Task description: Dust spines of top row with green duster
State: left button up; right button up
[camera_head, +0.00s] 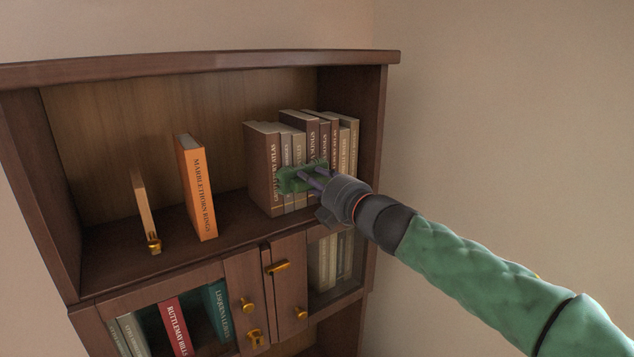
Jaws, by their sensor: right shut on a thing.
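A wooden bookcase (200,69) stands against the wall. On its top row, several brown and grey books (262,163) stand upright at the right end. An orange book (198,190) stands apart near the middle, and a thin tan book (143,200) stands further left, edge toward me. My right gripper (314,177) reaches in from the right and is shut on the green duster (294,180). The duster is at the lower part of the spines of the right-hand books, covering some of their titles. I cannot tell whether it touches them. My left gripper is not in view.
Below the top shelf are cabinet doors with gold knobs (247,305). Behind glass stand a red book (176,327), a teal book (217,309) and grey ones. A gold fitting (154,245) is at the thin book's foot. The shelf is bare between the orange book and the right-hand group.

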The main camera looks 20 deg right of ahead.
jog(key=shift+d, duration=0.1)
jog(key=shift+w+d+p, duration=0.3)
jog(key=shift+d+p, duration=0.25)
jog(key=shift+d, duration=0.25)
jog(key=shift+w+d+p, duration=0.25)
jog(key=shift+d+p, duration=0.3)
jog(key=shift+d, duration=0.25)
jog(key=shift+w+d+p, duration=0.25)
jog(key=shift+d+p, duration=0.1)
jog(key=shift+d, duration=0.25)
jog(key=shift+w+d+p, duration=0.25)
jog(key=shift+d+p, duration=0.1)
jog(key=shift+d, duration=0.25)
jog(key=shift+w+d+p, duration=0.25)
jog(key=shift+d+p, duration=0.1)
jog(key=shift+d, duration=0.25)
jog(key=shift+a, duration=0.15)
